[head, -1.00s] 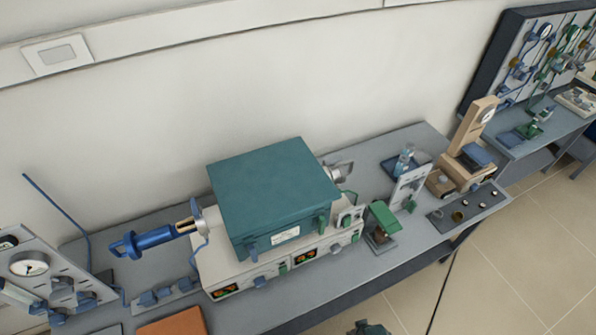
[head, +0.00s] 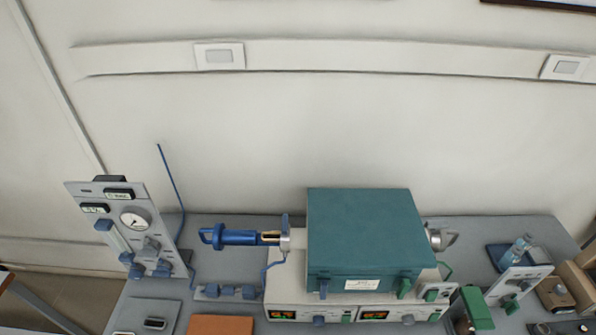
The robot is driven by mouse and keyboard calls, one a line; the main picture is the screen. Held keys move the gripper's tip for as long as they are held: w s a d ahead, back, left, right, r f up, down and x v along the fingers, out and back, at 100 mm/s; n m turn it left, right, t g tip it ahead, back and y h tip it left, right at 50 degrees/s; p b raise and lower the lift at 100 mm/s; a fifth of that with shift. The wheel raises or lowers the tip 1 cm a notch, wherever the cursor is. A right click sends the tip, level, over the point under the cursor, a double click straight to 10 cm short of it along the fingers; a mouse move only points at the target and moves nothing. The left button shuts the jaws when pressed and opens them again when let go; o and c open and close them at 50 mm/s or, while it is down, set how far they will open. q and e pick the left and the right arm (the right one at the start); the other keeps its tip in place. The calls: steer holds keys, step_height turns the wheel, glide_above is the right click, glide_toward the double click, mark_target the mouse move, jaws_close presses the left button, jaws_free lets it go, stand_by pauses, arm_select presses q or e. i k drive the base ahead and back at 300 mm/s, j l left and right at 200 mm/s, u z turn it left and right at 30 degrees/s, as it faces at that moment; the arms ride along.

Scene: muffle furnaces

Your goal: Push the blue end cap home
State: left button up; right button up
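The blue end cap (head: 237,238) is a blue cylinder with a loop handle at its left end, in the head view. It lies level at the left side of the teal furnace (head: 364,235). Between its blue body and the metal flange (head: 285,238) on the furnace's left side, a short stretch with a brassy tone and dark parts shows. A thin blue line runs down from the flange. Neither of my grippers shows in the head view.
A gauge panel (head: 122,222) with a dial stands at the left. An orange mat (head: 220,325) lies at the front edge. A metal fitting (head: 441,237) sticks out at the furnace's right. A green-topped device (head: 476,307) and a blue tray (head: 505,255) with bottles stand further right.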

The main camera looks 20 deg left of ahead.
mark_target(222, 237)
steer(key=j+u, duration=0.1)
steer(key=u, duration=0.7)
steer(key=j+u, duration=0.15)
steer(key=u, duration=0.25)
